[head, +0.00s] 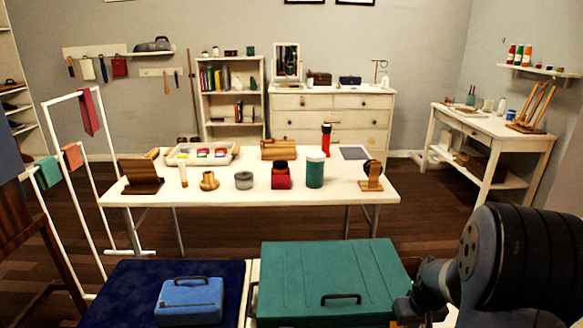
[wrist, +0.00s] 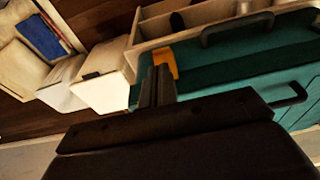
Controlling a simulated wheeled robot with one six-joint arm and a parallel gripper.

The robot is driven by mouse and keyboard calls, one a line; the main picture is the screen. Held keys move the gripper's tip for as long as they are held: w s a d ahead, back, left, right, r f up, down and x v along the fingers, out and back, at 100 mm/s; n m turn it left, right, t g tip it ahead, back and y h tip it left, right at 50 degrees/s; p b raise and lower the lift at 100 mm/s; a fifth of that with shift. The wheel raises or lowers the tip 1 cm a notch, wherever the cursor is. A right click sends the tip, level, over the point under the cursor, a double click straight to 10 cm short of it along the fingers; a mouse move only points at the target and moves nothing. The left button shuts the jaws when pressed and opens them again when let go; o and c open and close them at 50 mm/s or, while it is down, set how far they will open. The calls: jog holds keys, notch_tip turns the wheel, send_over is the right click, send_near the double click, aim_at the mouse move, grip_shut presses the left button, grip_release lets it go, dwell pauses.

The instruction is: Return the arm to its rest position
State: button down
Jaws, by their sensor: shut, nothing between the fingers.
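My gripper (wrist: 159,78) shows in the wrist view as two dark fingers side by side, shut with nothing between them. The fingers point toward the green case (wrist: 210,75) and an orange piece (wrist: 166,60) at their tips; I cannot tell whether they touch. In the head view my arm fills the lower right corner, beside the right edge of the green case (head: 330,270). The gripper's fingertips cannot be made out there.
A blue toolbox (head: 190,300) sits on a dark blue surface (head: 125,280) left of the green case. Behind stands a white table (head: 240,194) with jars and boxes. A white drying rack (head: 100,200) is at left, and a white desk (head: 490,125) is at right.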

notch_tip(320, 180, up, 7)
jog(key=s+p, duration=0.1)
jog(key=shift+s+f, duration=0.15)
jog(key=shift+f, duration=0.05)
